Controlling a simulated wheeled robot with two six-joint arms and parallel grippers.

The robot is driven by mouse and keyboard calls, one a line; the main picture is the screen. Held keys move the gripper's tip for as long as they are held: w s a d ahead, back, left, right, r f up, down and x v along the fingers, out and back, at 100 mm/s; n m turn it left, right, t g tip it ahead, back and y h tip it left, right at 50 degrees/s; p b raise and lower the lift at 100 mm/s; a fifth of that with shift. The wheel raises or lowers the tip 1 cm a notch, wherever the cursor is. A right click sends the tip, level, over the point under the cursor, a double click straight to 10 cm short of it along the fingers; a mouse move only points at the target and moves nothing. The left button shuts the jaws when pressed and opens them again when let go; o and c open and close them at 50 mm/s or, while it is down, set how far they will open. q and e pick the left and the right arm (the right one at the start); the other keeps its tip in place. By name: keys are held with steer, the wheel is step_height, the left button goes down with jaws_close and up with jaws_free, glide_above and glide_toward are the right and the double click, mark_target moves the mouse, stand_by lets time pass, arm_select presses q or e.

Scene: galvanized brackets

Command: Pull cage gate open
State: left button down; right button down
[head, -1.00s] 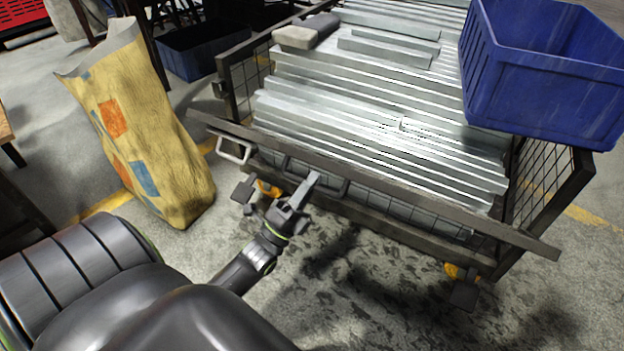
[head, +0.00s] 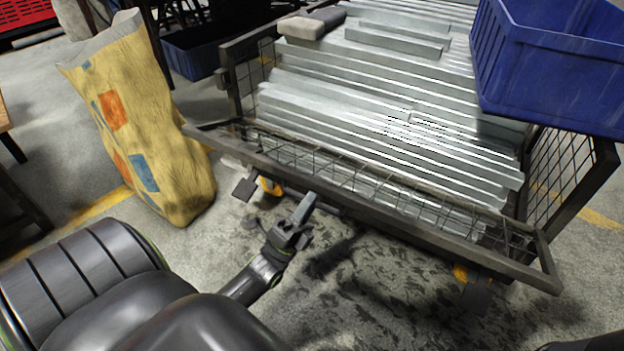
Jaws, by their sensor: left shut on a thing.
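The cage gate (head: 430,236) is the long mesh front panel with a dark metal rail. It is tilted outward toward me, with a gap of wire mesh showing between its rail and the load. The cage holds stacked galvanized brackets (head: 390,125). My left gripper (head: 302,208) is just below the gate's rail, left of its middle. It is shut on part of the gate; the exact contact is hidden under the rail. My right gripper is out of view.
A blue crate (head: 545,75) sits on the cage's right rear. A yellow patterned sack (head: 150,130) stands on the floor left of the cage. A dark blue bin (head: 200,48) is behind it. The concrete floor in front of the gate is clear.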

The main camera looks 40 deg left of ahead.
arm_select(q)
step_height(320, 180, down, 6)
steer(key=b, duration=0.2)
steer(key=shift+w, duration=0.2)
steer(key=shift+f, duration=0.1)
steer(key=c, duration=1.5)
jaws_free()
steer(key=shift+s, duration=0.1)
steer(key=v, duration=1.7)
steer(key=shift+s+f, duration=0.15)
